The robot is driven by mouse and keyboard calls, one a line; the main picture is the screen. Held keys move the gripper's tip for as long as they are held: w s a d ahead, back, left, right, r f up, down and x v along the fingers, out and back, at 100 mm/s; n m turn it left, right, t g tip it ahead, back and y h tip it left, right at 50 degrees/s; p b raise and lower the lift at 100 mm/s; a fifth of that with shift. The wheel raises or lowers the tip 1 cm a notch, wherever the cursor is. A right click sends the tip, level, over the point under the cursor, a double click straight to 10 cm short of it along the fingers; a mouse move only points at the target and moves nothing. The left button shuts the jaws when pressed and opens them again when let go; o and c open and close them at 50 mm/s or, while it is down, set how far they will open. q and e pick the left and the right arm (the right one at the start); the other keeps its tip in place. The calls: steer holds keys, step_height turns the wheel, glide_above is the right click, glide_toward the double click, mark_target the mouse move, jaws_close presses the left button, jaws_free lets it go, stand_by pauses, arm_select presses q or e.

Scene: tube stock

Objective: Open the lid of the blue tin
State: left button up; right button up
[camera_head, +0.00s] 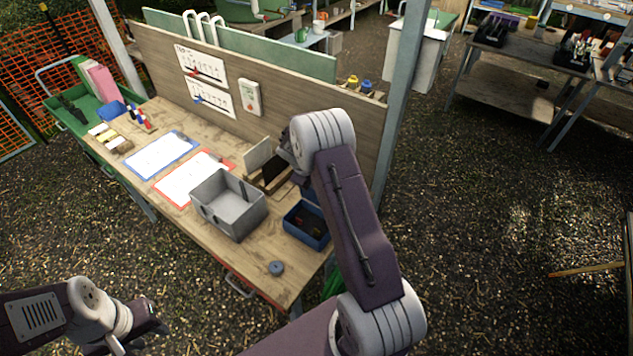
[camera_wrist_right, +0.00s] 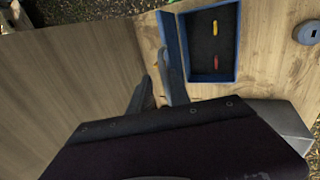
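The blue tin (camera_head: 307,224) stands at the near right end of the workbench. In the right wrist view the tin (camera_wrist_right: 232,78) is seen from above, its dark inside uncovered, with a yellow and a red piece in it. A blue panel (camera_wrist_right: 170,38), apparently its lid, stands up along the tin's left side, nearly edge-on. My right gripper (camera_wrist_right: 154,65) is open, with one finger close beside this panel; touching or apart I cannot tell. In the head view my arm hides it. My left gripper (camera_head: 140,332) is low at the left, away from the bench; its opening is unclear.
A grey bin (camera_head: 228,222) stands left of the tin. A small blue-grey disc (camera_head: 276,268) lies near the front edge. A wooden board (camera_head: 240,65) closes the bench's back. Blue-framed (camera_head: 160,156) and red-framed (camera_head: 193,178) sheets lie further left.

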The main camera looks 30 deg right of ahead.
steer(key=shift+s+a+f, duration=0.1)
steer(key=shift+s, duration=0.05)
steer(key=b+v, duration=0.2)
steer(key=v, duration=0.7)
steer(key=shift+b, duration=0.4)
steer(key=shift+w, duration=0.2)
